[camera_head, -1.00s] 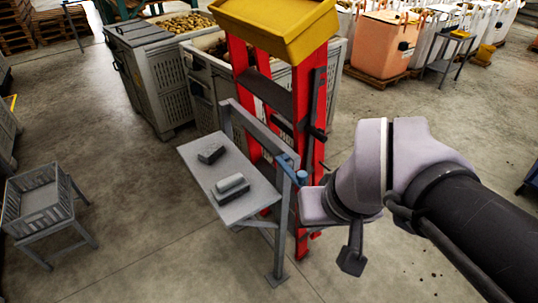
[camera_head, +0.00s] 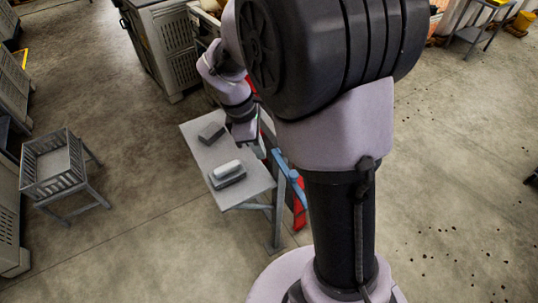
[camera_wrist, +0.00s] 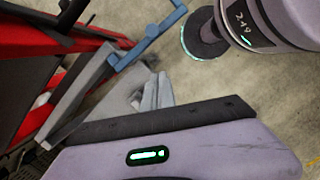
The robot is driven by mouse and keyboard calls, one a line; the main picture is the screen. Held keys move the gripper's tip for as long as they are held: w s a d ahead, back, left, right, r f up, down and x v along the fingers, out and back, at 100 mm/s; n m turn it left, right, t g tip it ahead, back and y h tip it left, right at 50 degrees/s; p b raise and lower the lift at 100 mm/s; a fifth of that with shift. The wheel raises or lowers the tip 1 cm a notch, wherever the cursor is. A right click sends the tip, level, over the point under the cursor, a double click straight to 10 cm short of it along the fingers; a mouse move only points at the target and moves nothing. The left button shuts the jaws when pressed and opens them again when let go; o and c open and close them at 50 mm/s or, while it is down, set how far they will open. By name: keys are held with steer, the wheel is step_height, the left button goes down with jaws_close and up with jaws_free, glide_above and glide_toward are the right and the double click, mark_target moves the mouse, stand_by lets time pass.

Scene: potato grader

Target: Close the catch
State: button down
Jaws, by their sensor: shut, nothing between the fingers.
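A blue bracket-like part (camera_head: 285,168), perhaps the catch, is on the grey frame at the right edge of the small grey table (camera_head: 250,188). In the wrist view a blue bar with a crosspiece (camera_wrist: 147,40) runs along the frame, just beyond my fingers. I cannot tell whether it is latched. My gripper (camera_head: 258,148) is beside the table's back right side, close to the blue part. Its fingers (camera_wrist: 155,90) are shut and empty. No contact with the blue part is clear. My arm hides much of the red stand (camera_head: 299,208).
On the table lie a dark block (camera_head: 211,132) and a dark block with a pale rounded top (camera_head: 227,174). A grey slatted crate on legs (camera_head: 57,170) stands at the left. A large grey bin (camera_head: 170,45) stands behind. Floor at front left is clear.

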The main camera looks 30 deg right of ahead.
steer(key=b, duration=0.3)
glide_toward(281, 169)
steer(key=s+a+f, duration=0.2)
steer(key=s+a, duration=0.1)
steer(key=a, duration=0.1)
steer(key=d, duration=0.1)
steer(key=s+d+f, duration=0.1)
steer(key=s+d+b, duration=0.1)
steer(key=shift+d+f, duration=0.15)
steer(key=shift+d, duration=0.25)
steer(key=d+n+t+p, duration=0.3)
steer(key=d+n+p, duration=1)
steer(key=p, duration=0.2)
steer(key=shift+w+n, duration=0.3)
steer(key=shift+w, duration=0.1)
steer(key=shift+d, duration=0.1)
